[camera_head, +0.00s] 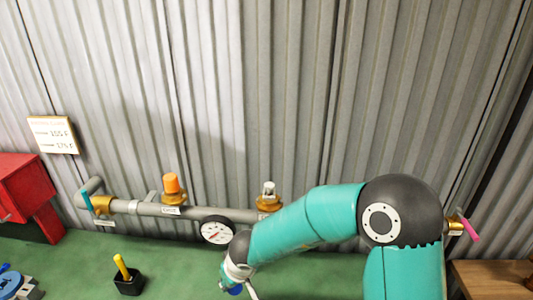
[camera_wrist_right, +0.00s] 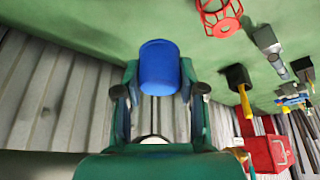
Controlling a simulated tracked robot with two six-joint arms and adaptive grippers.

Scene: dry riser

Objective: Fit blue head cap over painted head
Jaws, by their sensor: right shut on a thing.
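My right gripper (camera_head: 238,288) is low at the front of the green bench, mostly hidden by its own arm. In the right wrist view my right gripper (camera_wrist_right: 158,92) is shut on the blue head cap (camera_wrist_right: 158,66), a plain blue cylinder between the two fingers. A little of the blue cap (camera_head: 236,291) shows in the head view. On the grey pipe stand an orange-topped head (camera_head: 172,184) and a pale silver head (camera_head: 268,188), both on brass fittings. The cap is apart from both. My left gripper is not in view.
The grey pipe (camera_head: 145,208) runs along the corrugated wall, with a round gauge (camera_head: 217,230) and a left-end valve (camera_head: 102,204). A black holder with a yellow handle (camera_head: 126,275) stands on the bench. A red cage (camera_wrist_right: 222,17) lies near the cap. A red box (camera_head: 22,188) is left.

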